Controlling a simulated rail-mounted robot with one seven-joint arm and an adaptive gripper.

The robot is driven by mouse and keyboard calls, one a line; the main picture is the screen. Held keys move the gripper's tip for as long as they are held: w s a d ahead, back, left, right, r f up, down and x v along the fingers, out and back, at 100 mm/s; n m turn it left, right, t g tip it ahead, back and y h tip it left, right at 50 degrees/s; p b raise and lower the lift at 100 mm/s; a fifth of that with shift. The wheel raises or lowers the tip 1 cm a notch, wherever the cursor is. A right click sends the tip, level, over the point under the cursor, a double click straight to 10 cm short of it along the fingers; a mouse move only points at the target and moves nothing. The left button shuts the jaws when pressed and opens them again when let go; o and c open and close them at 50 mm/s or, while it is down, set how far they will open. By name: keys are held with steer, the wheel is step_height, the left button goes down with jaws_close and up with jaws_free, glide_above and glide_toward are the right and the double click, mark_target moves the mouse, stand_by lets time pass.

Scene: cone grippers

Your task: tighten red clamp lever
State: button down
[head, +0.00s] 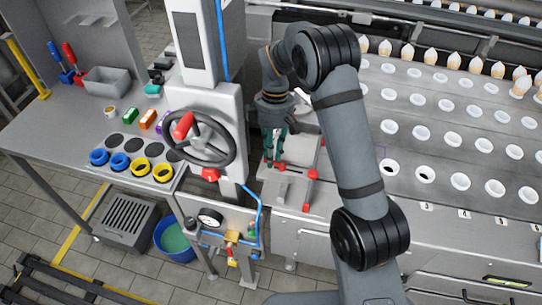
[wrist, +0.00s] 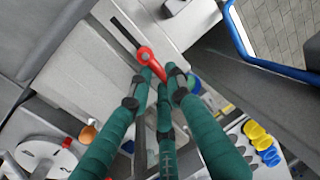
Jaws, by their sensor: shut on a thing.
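The red clamp lever (wrist: 146,56) shows in the wrist view, with a round pivot end on a pale slotted plate (wrist: 112,45). Its handle runs down between the fingertips of my gripper (wrist: 160,78). My gripper has green fingers with black joints, and it is shut on the lever's handle, partly hiding it. In the head view my gripper (head: 275,156) points down at the small machine block beside the handwheel column. Small red parts (head: 275,164) show at its fingertips there, and I cannot make out the lever's full shape.
A black handwheel (head: 201,140) with a red knob stands just left of my gripper. Other red-ended parts (head: 311,175) sit close at its right. A blue hose (head: 254,207) hangs below. A tray of cones and holes (head: 440,125) fills the right; a workbench (head: 60,125) stands left.

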steer(key=c, duration=1.6)
jaws_free()
steer(key=r, duration=0.4)
steer(key=w+r, duration=0.1)
steer(key=r, duration=0.3)
steer(key=w+r, duration=0.1)
steer(key=r, duration=0.2)
steer(key=shift+w+d+r, duration=0.1)
steer(key=shift+d+r, duration=0.15)
steer(key=shift+r, duration=0.15)
steer(key=f, duration=0.4)
steer(key=s+f, duration=0.1)
steer(key=f, duration=0.3)
steer(key=s+f, duration=0.1)
steer(key=f, duration=0.3)
steer(key=shift+s+a, duration=0.2)
steer(key=shift+a, duration=0.1)
steer(key=shift+a+r+n+p, duration=0.15)
steer(key=shift+n+p, duration=0.25)
steer(key=shift+n, duration=0.3)
steer(key=shift+w+r, duration=0.1)
steer(key=shift+r, duration=0.65)
